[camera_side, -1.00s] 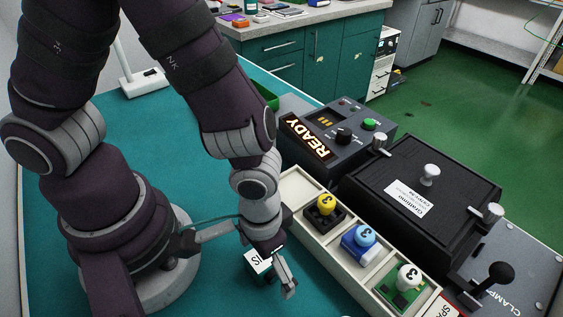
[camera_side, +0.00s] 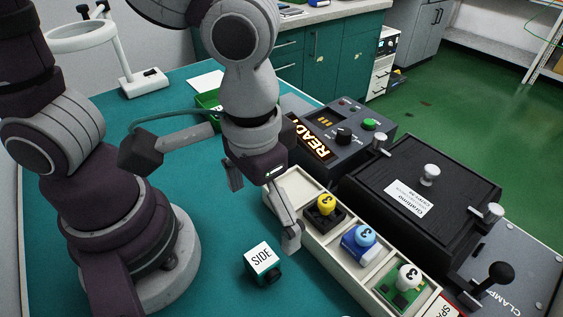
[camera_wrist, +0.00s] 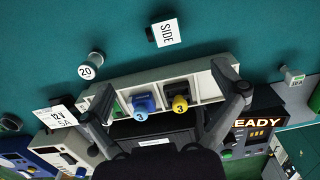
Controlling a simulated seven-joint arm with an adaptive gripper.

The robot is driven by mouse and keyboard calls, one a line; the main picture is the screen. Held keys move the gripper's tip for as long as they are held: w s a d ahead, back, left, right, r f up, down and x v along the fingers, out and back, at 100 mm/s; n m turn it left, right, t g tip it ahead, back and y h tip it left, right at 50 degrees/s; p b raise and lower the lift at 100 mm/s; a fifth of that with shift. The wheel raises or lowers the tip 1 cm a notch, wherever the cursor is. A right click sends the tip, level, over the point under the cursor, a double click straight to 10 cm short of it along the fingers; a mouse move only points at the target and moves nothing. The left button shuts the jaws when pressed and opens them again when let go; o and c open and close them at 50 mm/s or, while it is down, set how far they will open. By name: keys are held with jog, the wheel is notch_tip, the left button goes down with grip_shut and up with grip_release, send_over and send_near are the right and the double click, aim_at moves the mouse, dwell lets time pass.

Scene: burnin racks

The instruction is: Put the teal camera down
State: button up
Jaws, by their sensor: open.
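The teal camera (camera_side: 262,262) is a small cube with a white label reading SIDE on top and a dark lens at its front. It rests on the teal mat, left of the cream tray and apart from my gripper. It also shows in the wrist view (camera_wrist: 167,33), near the top. My gripper (camera_side: 262,212) is open and empty, above and behind the camera, with one finger near the tray's left edge. In the wrist view its two fingers (camera_wrist: 166,95) are spread wide, with the tray visible between them.
The cream tray (camera_side: 322,234) holds a black, a blue and a green module with numbered knobs; its far compartment looks empty. A READY control box (camera_side: 345,130) and a black lidded box (camera_side: 430,185) stand to the right. A white cylinder marked 20 (camera_wrist: 90,65) stands on the mat.

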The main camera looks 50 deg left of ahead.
jog(key=w+a+r+t, duration=0.2)
jog(key=a+r+t, duration=0.3)
jog(key=a, duration=0.8)
notch_tip(320, 180, up, 2)
jog(key=shift+w+r+t, duration=0.15)
jog(key=shift+w+t, duration=0.15)
jog(key=shift+w, duration=0.1)
